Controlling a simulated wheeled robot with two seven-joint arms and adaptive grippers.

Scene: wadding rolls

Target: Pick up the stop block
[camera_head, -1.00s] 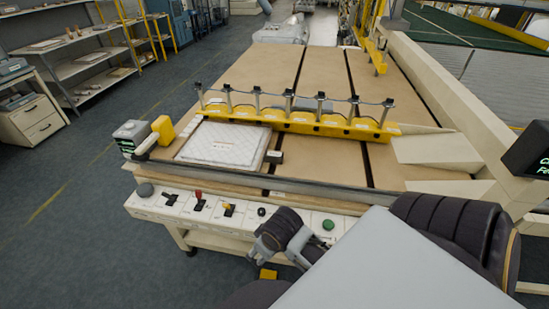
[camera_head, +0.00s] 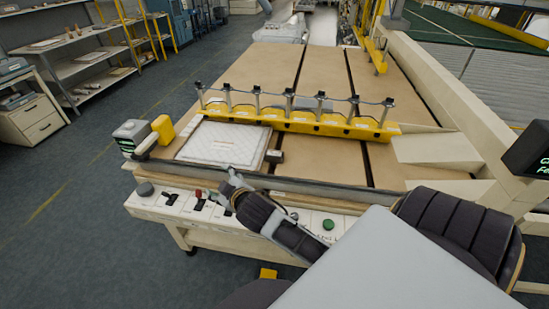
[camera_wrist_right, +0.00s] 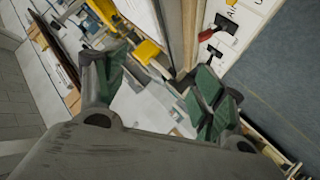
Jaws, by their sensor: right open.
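A small dark block (camera_head: 275,156), which looks like the stop block, sits on the table at the right front corner of the white quilted pad (camera_head: 222,144). My right gripper (camera_head: 234,181) is over the table's front edge, left of and nearer than the dark block. It is apart from the block. In the right wrist view my right gripper (camera_wrist_right: 157,88) has its two green-padded fingers spread with nothing held between them. I cannot make out the dark block in that view. My left gripper is not in view.
A yellow bar (camera_head: 330,125) with several upright posts crosses the table behind the pad. A yellow block (camera_head: 163,129) and a grey box (camera_head: 131,131) stand at the left corner. The control panel (camera_head: 160,203) has a red lever (camera_wrist_right: 208,35). The brown tabletop behind is clear.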

